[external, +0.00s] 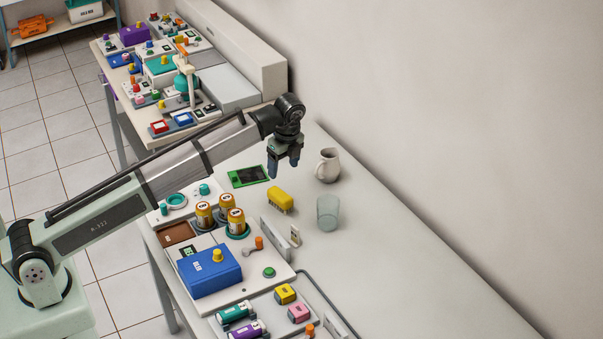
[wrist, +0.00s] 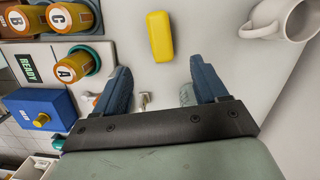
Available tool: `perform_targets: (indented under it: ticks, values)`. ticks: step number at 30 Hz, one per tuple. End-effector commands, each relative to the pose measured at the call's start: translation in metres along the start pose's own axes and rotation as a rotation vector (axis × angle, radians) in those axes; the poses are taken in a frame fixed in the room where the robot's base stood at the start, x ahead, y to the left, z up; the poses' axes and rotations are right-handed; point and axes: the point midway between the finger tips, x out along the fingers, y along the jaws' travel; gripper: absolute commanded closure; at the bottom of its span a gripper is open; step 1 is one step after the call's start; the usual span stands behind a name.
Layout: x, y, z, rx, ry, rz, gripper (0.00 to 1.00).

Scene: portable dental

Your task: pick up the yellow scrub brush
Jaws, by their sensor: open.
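The yellow scrub brush (external: 280,199) lies on the pale table, just right of the device with the orange canisters. In the wrist view the brush (wrist: 160,36) shows its smooth yellow top, ahead of the fingertips and roughly between their lines. My gripper (external: 284,163) is in the air above the table, pointing down, behind the brush in the external view. In the wrist view my gripper (wrist: 158,78) has its two blue fingers spread apart with nothing held. The brush and the fingers do not touch.
Orange canisters (external: 235,222) and a blue box (external: 209,270) stand left of the brush. A green board (external: 248,176) lies nearby. The table's right side is clear.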

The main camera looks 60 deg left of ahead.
Motion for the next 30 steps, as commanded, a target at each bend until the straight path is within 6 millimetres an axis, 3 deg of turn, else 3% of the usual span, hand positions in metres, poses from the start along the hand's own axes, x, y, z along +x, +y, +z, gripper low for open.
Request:
perform_targets:
  ticks: [12, 23, 30]
  values:
    - [0.066, 0.0, 0.0, -0.001, 0.002, 0.001, 0.28]
    - [0.082, 0.0, 0.001, -0.002, 0.002, 0.0, 0.28]
    - [0.11, -0.001, 0.002, -0.002, 0.002, 0.001, 0.28]
